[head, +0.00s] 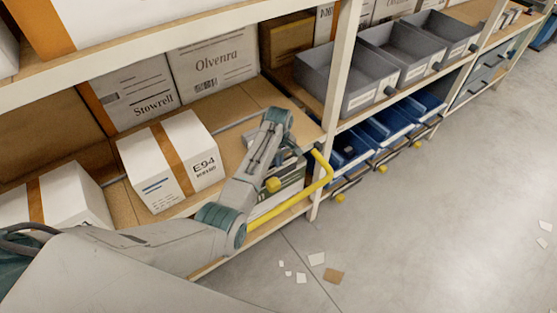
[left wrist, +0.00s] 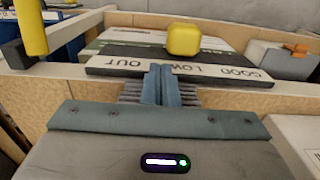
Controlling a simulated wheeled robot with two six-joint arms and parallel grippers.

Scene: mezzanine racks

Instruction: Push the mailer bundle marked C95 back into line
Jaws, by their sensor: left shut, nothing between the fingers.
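A low stack of flat pieces in white, grey and dark green (head: 291,179) lies at the right end of the middle shelf, partly hidden by my left arm. It may be the mailer bundle, but I read no C95 mark. In the left wrist view my left gripper (left wrist: 161,84) is shut and empty. Its tips meet or overlap the near edge of a flat printed panel (left wrist: 215,71) in picture; I cannot tell if they touch. A yellow block (left wrist: 184,39) shows over the panel. My right gripper is not in view.
A white box marked E94 (head: 172,160) stands left of the stack. Stowrell (head: 133,92) and Olvenra (head: 215,62) boxes stand behind. A yellow rail (head: 293,208) and a rack post (head: 337,85) are to the right. Grey bins (head: 345,85) lie beyond. The floor (head: 420,240) is mostly clear.

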